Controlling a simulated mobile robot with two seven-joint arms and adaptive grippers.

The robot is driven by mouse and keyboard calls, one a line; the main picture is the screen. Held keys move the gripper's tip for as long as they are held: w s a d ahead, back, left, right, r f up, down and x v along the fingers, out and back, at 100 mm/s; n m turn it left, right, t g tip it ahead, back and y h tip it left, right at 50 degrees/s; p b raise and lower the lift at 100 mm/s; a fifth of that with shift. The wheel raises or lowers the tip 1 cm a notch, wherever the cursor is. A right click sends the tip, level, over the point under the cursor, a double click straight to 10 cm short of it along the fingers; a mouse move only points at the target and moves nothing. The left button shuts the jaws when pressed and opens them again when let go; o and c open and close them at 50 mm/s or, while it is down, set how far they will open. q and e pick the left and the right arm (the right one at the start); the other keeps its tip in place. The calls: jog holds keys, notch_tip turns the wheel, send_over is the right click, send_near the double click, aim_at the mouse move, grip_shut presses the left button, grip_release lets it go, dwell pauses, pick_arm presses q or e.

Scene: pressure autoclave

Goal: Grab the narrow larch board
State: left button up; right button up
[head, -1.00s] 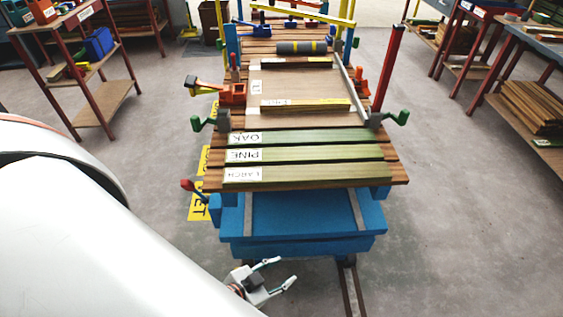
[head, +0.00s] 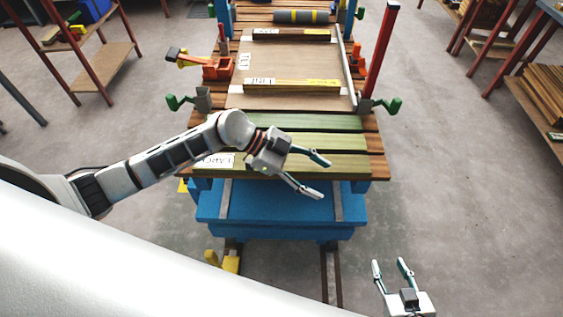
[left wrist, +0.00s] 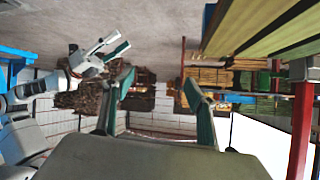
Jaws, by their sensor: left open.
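A green board with a "LARCH" label (head: 345,166) lies on the slatted top of the cart, nearest of the boards, in the head view. My left forearm and gripper hide its middle and part of the label. My left gripper (head: 323,179) is open and empty, its fingers pointing right at the cart's near edge; I cannot tell its height above the board. Its spread fingers (left wrist: 160,95) show in the left wrist view, with board edges at the upper right (left wrist: 270,30). My right gripper (head: 389,262) is open and empty, low in front of the cart.
Further green boards (head: 330,123) lie just behind. A brown panel (head: 300,65) holds two narrow strips, one yellowish (head: 300,84). Green-handled clamps (head: 380,106) and a red post (head: 380,50) stand at its sides. The floor right of the cart is clear.

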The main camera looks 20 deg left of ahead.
pick_arm(q)
jog(key=w+a+n+y, duration=0.1)
jog(key=w+a+y, duration=0.1)
jog(key=a, duration=0.3)
jog(key=w+a+f+n+y, duration=0.1)
jog(key=w+a+y, duration=0.2)
jog(key=a, duration=0.2)
jog(key=w+a+f+n+y, duration=0.1)
jog(key=w+a+y, duration=0.1)
jog(key=a, duration=0.4)
jog(key=shift+w+a+n+y, duration=0.1)
jog(key=shift+w+n+y, duration=0.2)
jog(key=shift+n, duration=0.1)
jog(key=shift+w+f, duration=0.1)
jog(key=shift+f, duration=0.2)
jog(key=x, duration=0.3)
jog(key=d+x, duration=0.1)
jog(key=x, duration=0.2)
jog(key=shift+r, duration=0.15)
jog(key=shift+w+d+f, duration=0.1)
jog(key=shift+f, duration=0.35)
jog(key=shift+r, duration=0.1)
jog(key=c, duration=1.4)
